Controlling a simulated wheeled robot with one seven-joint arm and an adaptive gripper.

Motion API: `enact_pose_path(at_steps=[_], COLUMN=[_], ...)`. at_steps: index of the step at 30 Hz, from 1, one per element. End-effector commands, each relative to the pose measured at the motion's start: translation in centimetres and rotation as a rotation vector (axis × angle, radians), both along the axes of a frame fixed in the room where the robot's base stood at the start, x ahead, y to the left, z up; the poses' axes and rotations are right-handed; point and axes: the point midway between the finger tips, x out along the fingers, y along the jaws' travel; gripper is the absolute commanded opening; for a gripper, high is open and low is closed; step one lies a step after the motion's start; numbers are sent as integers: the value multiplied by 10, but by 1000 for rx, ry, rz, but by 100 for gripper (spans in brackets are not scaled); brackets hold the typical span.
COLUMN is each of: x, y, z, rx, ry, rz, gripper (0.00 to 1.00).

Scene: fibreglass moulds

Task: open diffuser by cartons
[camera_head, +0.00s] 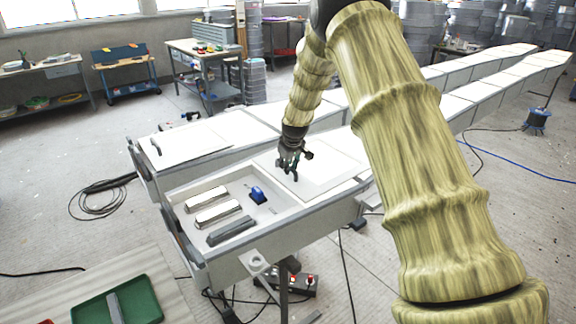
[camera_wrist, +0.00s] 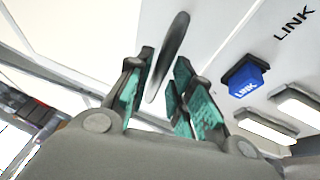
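The near diffuser is a long white box with an open compartment (camera_head: 186,187) at its front end. Carton-like pale blocks (camera_head: 217,213) lie inside it; they also show at the right of the wrist view (camera_wrist: 268,130). A flat white panel (camera_head: 335,160) lies behind the compartment. A dark curved handle (camera_wrist: 167,58) stands up from a white surface in the wrist view. My gripper (camera_head: 293,176) is over that panel. In the wrist view its green-padded fingers (camera_wrist: 158,88) are apart, with the handle in line with the gap; contact cannot be told.
A blue LINK block (camera_head: 257,195) and a dark grey bar (camera_head: 230,230) lie in the compartment. A second white box with a handled panel (camera_head: 185,145) runs alongside. A green tray (camera_head: 140,300) is at lower left. Cables (camera_head: 100,200) lie on the floor.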

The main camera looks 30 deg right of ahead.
Motion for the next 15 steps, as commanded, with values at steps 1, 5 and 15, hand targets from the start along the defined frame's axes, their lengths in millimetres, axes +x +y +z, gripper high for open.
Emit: enact_pose_path(at_steps=[1, 5, 15], x=[0, 0, -4], y=[0, 0, 1], z=[0, 0, 9], rx=[0, 0, 0], ry=[0, 1, 0], rz=[0, 0, -1], gripper=[35, 35, 35])
